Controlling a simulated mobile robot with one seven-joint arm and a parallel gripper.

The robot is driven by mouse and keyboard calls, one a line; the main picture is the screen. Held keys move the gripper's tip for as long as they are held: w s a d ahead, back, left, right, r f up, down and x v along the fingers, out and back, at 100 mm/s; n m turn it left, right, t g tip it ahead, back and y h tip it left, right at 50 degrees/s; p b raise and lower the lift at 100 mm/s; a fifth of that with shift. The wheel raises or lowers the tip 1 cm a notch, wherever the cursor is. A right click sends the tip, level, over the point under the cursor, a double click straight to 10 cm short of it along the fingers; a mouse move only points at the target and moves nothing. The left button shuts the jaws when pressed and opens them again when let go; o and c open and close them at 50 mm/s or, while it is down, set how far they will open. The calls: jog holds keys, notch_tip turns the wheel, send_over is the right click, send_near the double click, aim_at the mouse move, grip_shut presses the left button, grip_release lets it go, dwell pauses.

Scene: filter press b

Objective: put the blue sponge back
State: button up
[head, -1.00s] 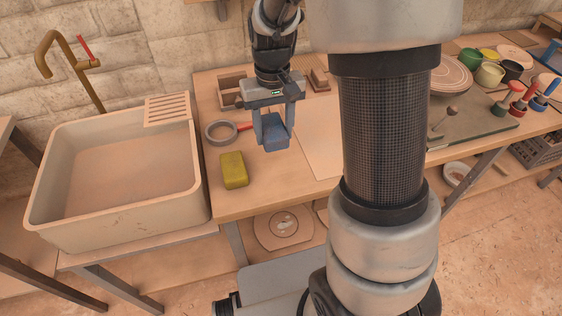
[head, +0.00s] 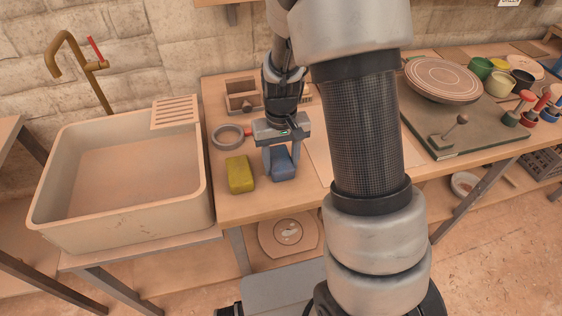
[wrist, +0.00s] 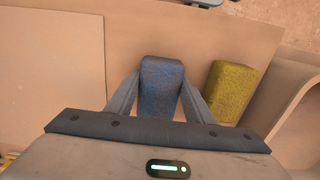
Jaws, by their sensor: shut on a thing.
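The blue sponge (head: 283,165) is between the fingers of my gripper (head: 281,158), which is shut on it. In the head view it is at the front part of the wooden bench, just right of the yellow sponge (head: 239,174). I cannot tell whether its underside touches the bench top. In the wrist view the blue sponge (wrist: 161,84) lies between both fingers, and the yellow sponge (wrist: 231,90) lies to its right with a gap between them.
The sink (head: 63,205) with a ridged ledge stands left of the bench. A pale board (wrist: 52,60) lies beside the blue sponge. The bench's front edge is close.

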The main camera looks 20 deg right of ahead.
aim_at(281, 162)
jog(key=shift+f, duration=0.25)
jog(key=o, duration=1)
jog(key=shift+r, duration=0.1)
notch_tip(281, 162, up, 13)
jog(key=p, duration=0.2)
jog(key=s+r+t, duration=0.2)
jog(key=s+r, duration=0.2)
jog(key=s, duration=0.1)
jog(key=s+r+t, duration=0.1)
jog(key=s+r, duration=0.4)
jog(key=s, duration=0.1)
jog(key=s+r+t, duration=0.2)
jog(key=s+r, duration=0.3)
jog(key=shift+s+r+t, duration=0.1)
jog(key=shift+s+t, duration=0.2)
jog(key=shift+s, duration=0.1)
notch_tip(281, 162, up, 9)
jog(key=p, duration=0.8)
jog(key=shift+f, duration=0.2)
